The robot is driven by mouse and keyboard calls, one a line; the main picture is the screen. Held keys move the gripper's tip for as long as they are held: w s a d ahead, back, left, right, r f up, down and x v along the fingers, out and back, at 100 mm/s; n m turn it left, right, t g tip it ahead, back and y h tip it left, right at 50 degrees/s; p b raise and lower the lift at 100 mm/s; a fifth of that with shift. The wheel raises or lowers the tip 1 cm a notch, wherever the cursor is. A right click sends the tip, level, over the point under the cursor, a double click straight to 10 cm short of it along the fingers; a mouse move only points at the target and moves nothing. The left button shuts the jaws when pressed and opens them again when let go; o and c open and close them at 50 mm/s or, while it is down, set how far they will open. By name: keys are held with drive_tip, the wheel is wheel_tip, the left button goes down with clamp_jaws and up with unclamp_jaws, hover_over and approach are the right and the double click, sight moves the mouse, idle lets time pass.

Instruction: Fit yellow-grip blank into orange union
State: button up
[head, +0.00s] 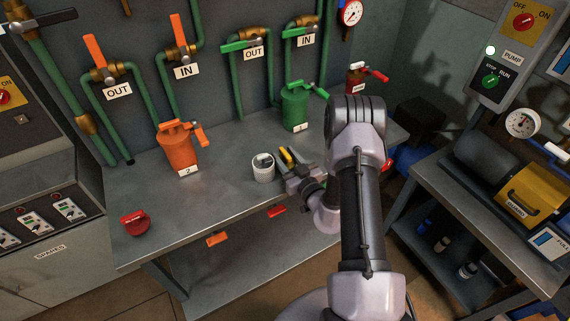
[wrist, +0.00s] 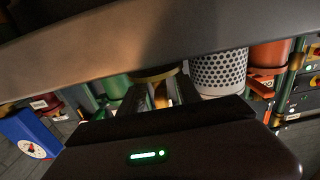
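My gripper (head: 289,158) is low over the bench, just right of a pale cup. A small yellow piece (head: 287,155), apparently the yellow grip of the blank, shows at the fingertips. In the wrist view a yellow-brown piece (wrist: 156,75) shows between my fingers (wrist: 160,91). I cannot tell whether they press on it; the rest of the blank is hidden. An orange canister (head: 178,149) with an orange lever and a "2" label stands on the bench, left of my gripper. I cannot tell which orange part is the union.
The pale perforated cup (head: 263,170) stands close beside my gripper; it also shows in the wrist view (wrist: 218,74). A green canister (head: 294,110) stands behind. A red piece (head: 135,222) lies at the front left. The bench (head: 215,200) between is clear. Pipes line the wall.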

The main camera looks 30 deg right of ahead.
clamp_jaws()
idle(1.4)
